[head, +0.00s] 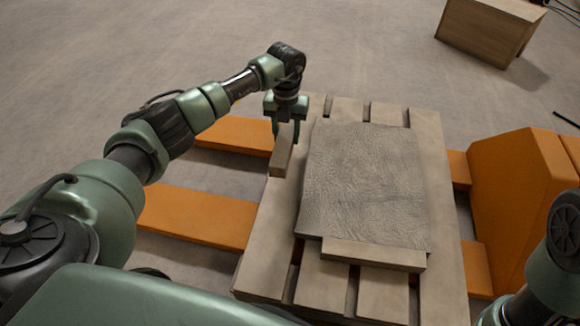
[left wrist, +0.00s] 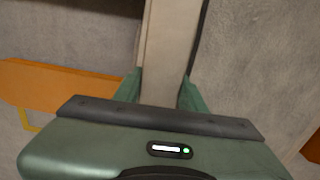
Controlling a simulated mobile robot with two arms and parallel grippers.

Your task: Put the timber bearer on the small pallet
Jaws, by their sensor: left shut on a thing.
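My left gripper (head: 287,128) is shut on a timber bearer (head: 281,158), a short pale wooden bar, at the far left part of the small pallet (head: 265,240). The bearer is beside the left edge of a grey wrinkled slab (head: 365,180). I cannot tell whether it touches the pallet's slats. In the left wrist view the bearer (left wrist: 172,45) runs away from me between the two green fingers (left wrist: 160,92). A second timber bar (head: 374,254) lies along the slab's near edge. My right gripper is out of view.
An orange pallet truck has its forks (head: 200,214) reaching out left of the pallet and its body (head: 515,195) on the right. A wooden box (head: 485,30) stands at the back right. The concrete floor at the upper left is clear.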

